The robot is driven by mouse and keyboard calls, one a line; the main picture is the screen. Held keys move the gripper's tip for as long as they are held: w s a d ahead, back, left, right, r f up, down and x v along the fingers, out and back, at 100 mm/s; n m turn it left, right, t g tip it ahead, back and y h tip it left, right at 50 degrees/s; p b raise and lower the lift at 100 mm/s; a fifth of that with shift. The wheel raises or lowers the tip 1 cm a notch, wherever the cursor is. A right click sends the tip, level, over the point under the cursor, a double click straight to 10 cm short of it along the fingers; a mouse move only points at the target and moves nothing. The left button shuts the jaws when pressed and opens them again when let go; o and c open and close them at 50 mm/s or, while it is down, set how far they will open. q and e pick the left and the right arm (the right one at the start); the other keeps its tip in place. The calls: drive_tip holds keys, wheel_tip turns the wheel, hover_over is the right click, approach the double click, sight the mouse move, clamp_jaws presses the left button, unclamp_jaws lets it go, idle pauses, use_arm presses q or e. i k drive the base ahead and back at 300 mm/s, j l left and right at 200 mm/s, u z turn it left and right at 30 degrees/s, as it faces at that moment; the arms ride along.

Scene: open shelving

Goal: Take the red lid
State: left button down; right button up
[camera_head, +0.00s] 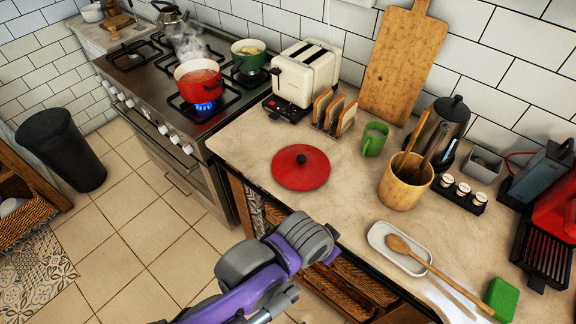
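The red lid (313,178) lies flat on the stone countertop (250,130), near its front edge, with its black knob upward. A red pot (200,88) stands without a lid on the stove over a lit blue flame, and steam rises from it. A purple and grey section of my arm reaches up from the bottom, in front of the counter edge and below the lid, apart from it. No fingers of either gripper can be made out.
A green pot (249,52) stands behind the red pot. A toaster (306,72), toast rack (333,112), green mug (374,139) and wooden utensil holder (405,185) stand behind and right of the lid. A spoon rests on a white tray (385,240). Counter around the lid is clear.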

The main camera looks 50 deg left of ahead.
sight(299, 167)
drive_tip(key=u, duration=1.5)
drive_tip(key=i+j+u, duration=0.1)
drive_tip(key=u, duration=0.45)
